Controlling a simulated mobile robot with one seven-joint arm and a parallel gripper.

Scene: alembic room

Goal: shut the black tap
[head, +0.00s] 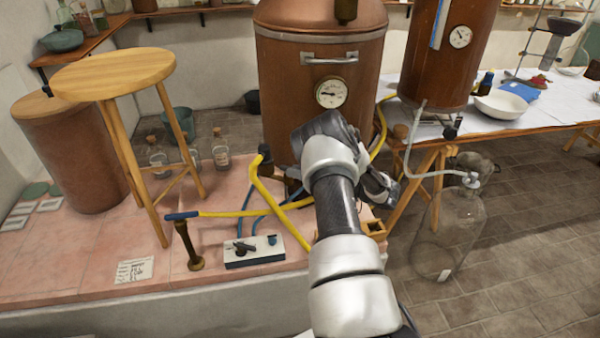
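A white box (262,257) stands on the pink tiled ledge (80,262). A black lever-like handle (242,247) sits on its top at left, and a small blue knob (272,239) at right. Another black fitting (452,128) is at the lower right of the right copper vessel. I cannot tell for sure which of these is the black tap. My arm reaches forward through the middle of the view. My gripper (380,189) is right of the arm's wrist, apart from the white box. Its fingertips are too hidden to read.
A large copper still (318,60) with a gauge stands behind my arm. A yellow hose (262,190) loops beside it. A wooden stool (115,72) stands left. A glass jar (447,235) stands on the floor at right, near a cloth-covered table (520,128).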

